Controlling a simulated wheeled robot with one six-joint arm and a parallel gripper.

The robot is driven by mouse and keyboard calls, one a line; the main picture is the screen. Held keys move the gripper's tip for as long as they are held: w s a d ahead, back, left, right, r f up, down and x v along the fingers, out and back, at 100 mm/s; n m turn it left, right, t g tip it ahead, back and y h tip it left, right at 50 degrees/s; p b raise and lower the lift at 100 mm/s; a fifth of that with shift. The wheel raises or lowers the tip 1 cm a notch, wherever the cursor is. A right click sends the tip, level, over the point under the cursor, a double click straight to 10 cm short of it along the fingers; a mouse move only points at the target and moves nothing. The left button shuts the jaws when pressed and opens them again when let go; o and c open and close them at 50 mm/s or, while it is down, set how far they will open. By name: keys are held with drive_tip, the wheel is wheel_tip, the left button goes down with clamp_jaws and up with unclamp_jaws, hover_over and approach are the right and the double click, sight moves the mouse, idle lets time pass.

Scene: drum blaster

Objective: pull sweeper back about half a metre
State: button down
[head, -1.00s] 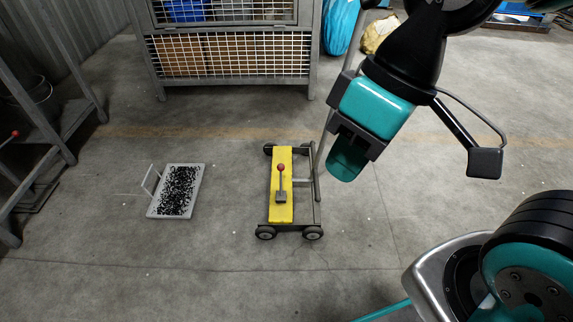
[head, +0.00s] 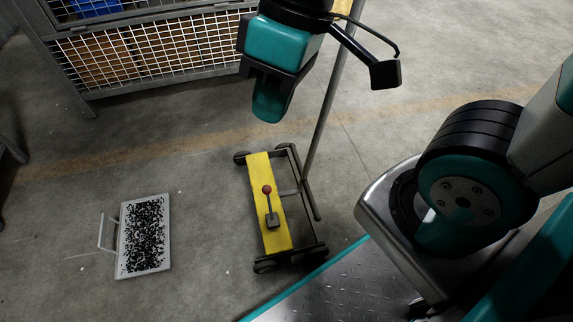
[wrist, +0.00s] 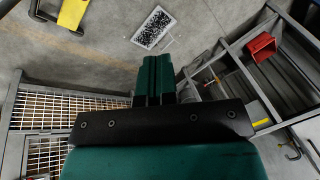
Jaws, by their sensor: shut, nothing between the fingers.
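The sweeper (head: 277,240) is a low yellow plate on a dark wheeled frame, standing on the concrete floor in the middle of the head view. A short lever with a red knob (head: 267,189) rises from the plate. A long grey handle pole (head: 325,115) slants up from its right side. My gripper (head: 268,108) is shut and empty, above the sweeper in the picture and left of the pole, apart from it. In the wrist view my closed teal fingers (wrist: 154,78) show at the centre, and part of the sweeper (wrist: 72,14) shows at the top left.
A pale tray of black bits (head: 143,235) with a wire handle lies left of the sweeper. A mesh cage (head: 150,50) stands behind. In the wrist view a grey metal frame (wrist: 230,75) and a red bin (wrist: 261,47) are at right.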

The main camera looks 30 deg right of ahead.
drive_tip(key=w+d+f+n+g+h+b, duration=0.1)
drive_tip(key=w+d+f+n+h+b, duration=0.2)
drive_tip(key=w+f, duration=0.85)
drive_tip(key=w+d+f+n+h+b, duration=0.15)
drive_tip(key=w+f+h+b, duration=0.25)
drive_tip(key=w+f, duration=0.75)
drive_tip(key=d+f+n+g+h+b, duration=0.1)
drive_tip(key=d+f+h+b, duration=0.15)
drive_tip(key=f, duration=0.75)
drive_tip(key=d+f+n+g+h+b, duration=0.1)
drive_tip(key=d+f+h, duration=0.15)
drive_tip(key=f, duration=0.75)
drive_tip(key=w+a+f+b+x, duration=0.1)
drive_tip(key=b+x, duration=0.5)
drive_tip(key=x, duration=0.8)
drive_tip(key=shift+n, duration=0.35)
drive_tip(key=shift+s+d+f, duration=0.1)
